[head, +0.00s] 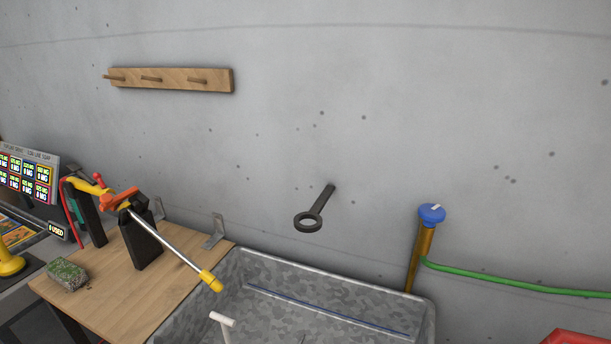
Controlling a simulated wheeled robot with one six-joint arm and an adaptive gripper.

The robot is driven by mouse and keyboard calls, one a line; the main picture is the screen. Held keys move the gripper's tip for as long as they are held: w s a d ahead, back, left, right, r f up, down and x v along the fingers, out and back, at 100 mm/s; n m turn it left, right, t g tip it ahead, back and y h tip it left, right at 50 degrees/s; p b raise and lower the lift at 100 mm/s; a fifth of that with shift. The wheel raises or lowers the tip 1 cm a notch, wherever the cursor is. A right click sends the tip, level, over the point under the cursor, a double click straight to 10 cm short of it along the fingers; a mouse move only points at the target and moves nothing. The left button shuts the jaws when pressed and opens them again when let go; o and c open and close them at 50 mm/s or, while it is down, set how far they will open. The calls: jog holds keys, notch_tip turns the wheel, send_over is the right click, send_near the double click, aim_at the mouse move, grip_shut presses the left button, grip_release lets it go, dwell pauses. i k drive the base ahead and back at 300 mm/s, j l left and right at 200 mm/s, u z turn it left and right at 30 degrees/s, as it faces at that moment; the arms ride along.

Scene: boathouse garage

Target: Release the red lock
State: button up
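A red-orange piece (121,198), which may be the red lock, sits on top of a dark upright stand (141,240) on the wooden bench. A silver rod (168,241) with a yellow end (211,280) slopes down to the right from it, out over the grey basin. Whether the red piece is fastened or loose cannot be told at this size. My gripper is not in view.
The wooden bench (115,285) also holds a mossy block (67,275). The mottled grey basin (335,275) stands right of it. A dark ring-ended bar (314,212) sticks out of the wall. A peg rail (172,80) hangs higher. A green hose (500,281) runs right.

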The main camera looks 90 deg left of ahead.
aim_at(97, 176)
jog(key=u, duration=1.4)
jog(key=k+u, duration=0.1)
jog(key=u, duration=1.3)
jog(key=k+u, duration=0.1)
jog(key=u, duration=0.4)
